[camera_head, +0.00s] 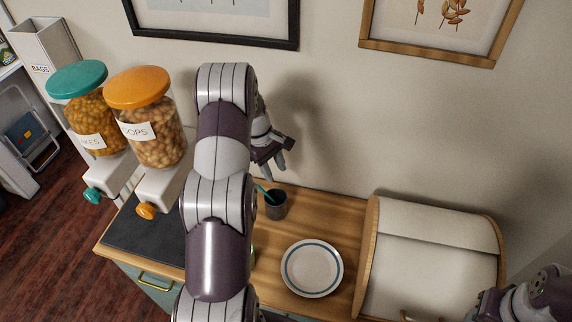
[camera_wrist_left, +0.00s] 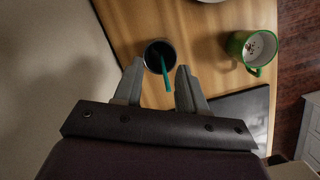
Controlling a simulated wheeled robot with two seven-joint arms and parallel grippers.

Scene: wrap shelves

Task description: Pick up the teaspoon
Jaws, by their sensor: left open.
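The teaspoon (camera_head: 264,192) shows as a thin teal handle leaning out of a dark cup (camera_head: 277,206) on the wooden counter near the wall. In the left wrist view the teal handle (camera_wrist_left: 167,78) sticks up from the round cup (camera_wrist_left: 154,49), toward the gap between my fingers; the spoon's lower end is hidden inside the cup. My left gripper (camera_head: 273,172) is open and empty, above the cup in the head view. In the left wrist view its two fingers (camera_wrist_left: 160,84) stand on either side of the handle. My right arm shows at the lower right; its jaws are not clear.
A white plate with a blue ring (camera_head: 312,268) lies right of my left arm. A bread box (camera_head: 430,262) stands further right. Two jar dispensers (camera_head: 145,118) hang at left above a dark mat (camera_head: 145,235). A green mug (camera_wrist_left: 253,48) shows in the left wrist view.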

